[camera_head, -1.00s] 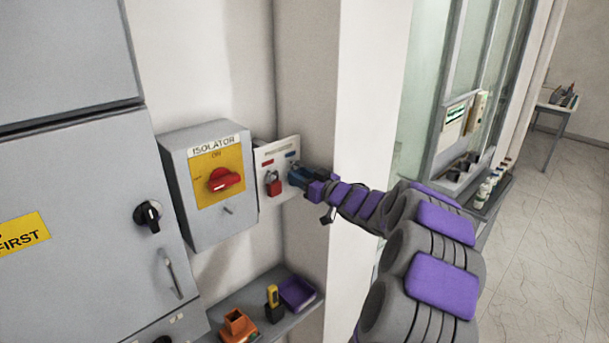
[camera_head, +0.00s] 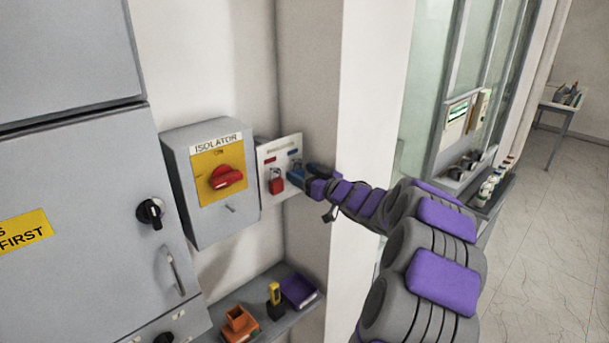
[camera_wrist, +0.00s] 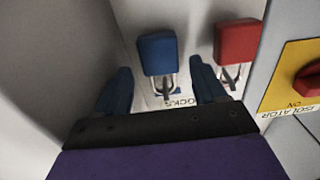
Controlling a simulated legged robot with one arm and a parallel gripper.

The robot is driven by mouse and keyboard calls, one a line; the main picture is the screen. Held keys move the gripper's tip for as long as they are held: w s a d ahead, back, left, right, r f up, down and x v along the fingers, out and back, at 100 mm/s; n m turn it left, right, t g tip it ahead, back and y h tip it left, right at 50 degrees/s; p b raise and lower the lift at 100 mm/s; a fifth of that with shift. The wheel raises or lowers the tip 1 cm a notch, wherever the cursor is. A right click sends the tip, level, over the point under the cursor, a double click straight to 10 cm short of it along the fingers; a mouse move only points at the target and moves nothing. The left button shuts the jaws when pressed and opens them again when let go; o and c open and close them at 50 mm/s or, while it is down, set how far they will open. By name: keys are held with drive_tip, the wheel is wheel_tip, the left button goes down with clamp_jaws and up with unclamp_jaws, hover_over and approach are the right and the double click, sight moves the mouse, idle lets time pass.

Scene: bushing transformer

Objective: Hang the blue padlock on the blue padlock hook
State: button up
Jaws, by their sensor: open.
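The blue padlock (camera_wrist: 158,53) hangs by its shackle at the board with its body below the shackle; the wrist view shows this upside down. The blue hook is mostly hidden behind the shackle, and I cannot see clearly how the shackle sits on it. In the head view the blue padlock (camera_head: 295,176) is beside the red padlock (camera_head: 276,183), partly behind my gripper (camera_head: 312,178). In the wrist view my gripper (camera_wrist: 162,88) is open, with one dark blue finger on each side of the padlock's shackle, apart from it.
The red padlock (camera_wrist: 237,42) hangs close beside on the same white board (camera_head: 268,155). The grey isolator box (camera_head: 188,216) is to the left in the head view. A wall corner is close to my gripper. A shelf below holds an orange object (camera_head: 239,325) and a purple box (camera_head: 299,290).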

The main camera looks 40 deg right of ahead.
drive_tip(key=shift+s+d, duration=0.15)
drive_tip(key=shift+s, duration=0.45)
drive_tip(key=s+d, duration=0.1)
drive_tip(key=s, duration=1.5)
drive_tip(key=shift+d+f, duration=0.1)
